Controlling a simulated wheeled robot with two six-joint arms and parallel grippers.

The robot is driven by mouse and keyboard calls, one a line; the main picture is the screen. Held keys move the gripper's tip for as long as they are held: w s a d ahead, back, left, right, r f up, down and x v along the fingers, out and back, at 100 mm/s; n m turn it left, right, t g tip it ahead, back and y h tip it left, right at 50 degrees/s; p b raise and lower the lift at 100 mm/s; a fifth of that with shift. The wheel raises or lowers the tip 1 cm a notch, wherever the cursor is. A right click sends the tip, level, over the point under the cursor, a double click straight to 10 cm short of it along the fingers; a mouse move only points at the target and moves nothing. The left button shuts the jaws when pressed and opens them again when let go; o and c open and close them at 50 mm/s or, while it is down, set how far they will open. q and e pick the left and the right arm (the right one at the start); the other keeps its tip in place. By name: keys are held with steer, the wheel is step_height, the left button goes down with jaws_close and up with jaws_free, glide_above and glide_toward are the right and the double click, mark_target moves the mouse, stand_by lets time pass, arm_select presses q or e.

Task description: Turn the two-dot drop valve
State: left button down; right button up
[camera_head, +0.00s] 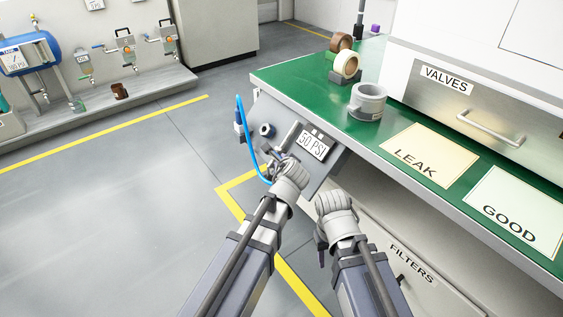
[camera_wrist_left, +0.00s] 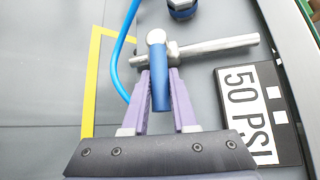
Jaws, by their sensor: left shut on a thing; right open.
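The drop valve has a blue lever handle (camera_wrist_left: 160,88) on a silver pipe (camera_wrist_left: 215,47). Beside it is a dark plate reading 50 PSI (camera_wrist_left: 250,112) with two white square marks; the plate also shows in the head view (camera_head: 313,145). My left gripper (camera_wrist_left: 159,74) has its purple fingers on both sides of the blue handle, shut on it. In the head view the left hand (camera_head: 284,172) covers most of the valve. My right gripper (camera_head: 336,205) is open, in front of the bench; its fingers are mostly hidden.
A blue hose (camera_head: 240,120) loops left of the valve. The green bench top (camera_head: 300,80) carries tape rolls (camera_head: 346,64), a grey mug-like part (camera_head: 367,101), and LEAK (camera_head: 428,155) and GOOD (camera_head: 515,208) sheets. A FILTERS drawer (camera_head: 412,262) is below. The floor at left is clear.

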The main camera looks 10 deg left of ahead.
arm_select(q)
steer(key=c, duration=0.7)
jaws_free()
steer(key=shift+s+r, duration=0.1)
steer(key=p+v, duration=0.4)
steer(key=v, duration=0.3)
steer(key=shift+s, duration=0.3)
steer(key=shift+d+r, duration=0.1)
steer(key=shift+d, duration=0.05)
